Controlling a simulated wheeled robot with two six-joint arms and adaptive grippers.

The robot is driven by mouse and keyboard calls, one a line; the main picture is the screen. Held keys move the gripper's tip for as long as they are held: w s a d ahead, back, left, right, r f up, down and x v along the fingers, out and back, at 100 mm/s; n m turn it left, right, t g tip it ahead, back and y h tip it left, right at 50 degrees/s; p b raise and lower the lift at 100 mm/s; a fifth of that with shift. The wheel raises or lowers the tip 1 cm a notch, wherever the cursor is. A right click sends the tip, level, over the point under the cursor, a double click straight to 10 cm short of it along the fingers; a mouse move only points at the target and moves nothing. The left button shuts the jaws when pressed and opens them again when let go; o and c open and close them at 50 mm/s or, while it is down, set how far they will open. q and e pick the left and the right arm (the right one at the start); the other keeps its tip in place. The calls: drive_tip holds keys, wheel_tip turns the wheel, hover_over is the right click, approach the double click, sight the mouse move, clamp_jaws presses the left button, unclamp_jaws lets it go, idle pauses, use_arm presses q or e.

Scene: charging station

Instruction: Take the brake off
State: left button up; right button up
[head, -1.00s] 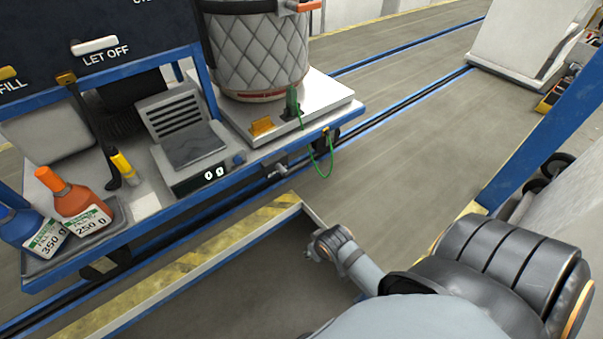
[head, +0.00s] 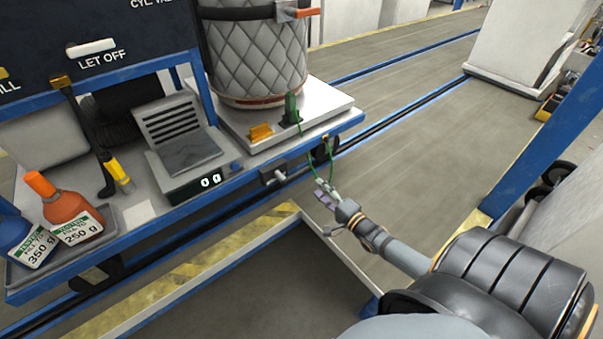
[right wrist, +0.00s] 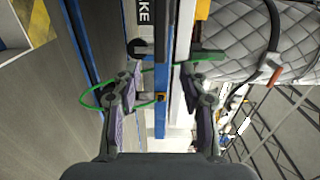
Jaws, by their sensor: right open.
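My right gripper (head: 325,194) is open and empty, just off the front right corner of the blue-framed cart (head: 240,167). In the right wrist view its two fingers (right wrist: 158,80) stand apart, with the cart's blue edge between and beyond them. A white plate with the letters "KE" (right wrist: 143,12), the rest cut off, shows there beside a dark round part (right wrist: 138,47). A small grey fitting (head: 272,177) sticks out of the cart's front rail, left of the gripper; I cannot tell whether it is the brake. My left gripper is not in view.
A green cable (head: 331,172) hangs in a loop close to my right gripper. A quilted vessel (head: 254,55) stands on a metal plate (head: 335,100). A yellow-striped edge (head: 200,255) lies in front of the cart. A blue post (head: 545,135) rises at right.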

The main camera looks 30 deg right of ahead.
sight(303, 174)
drive_tip(key=w, duration=0.3)
drive_tip(key=w+b, duration=0.1)
drive_tip(key=w, duration=0.3)
drive_tip(key=w+a+b, duration=0.1)
drive_tip(key=w, duration=0.2)
drive_tip(key=shift+w, duration=0.2)
clamp_jaws()
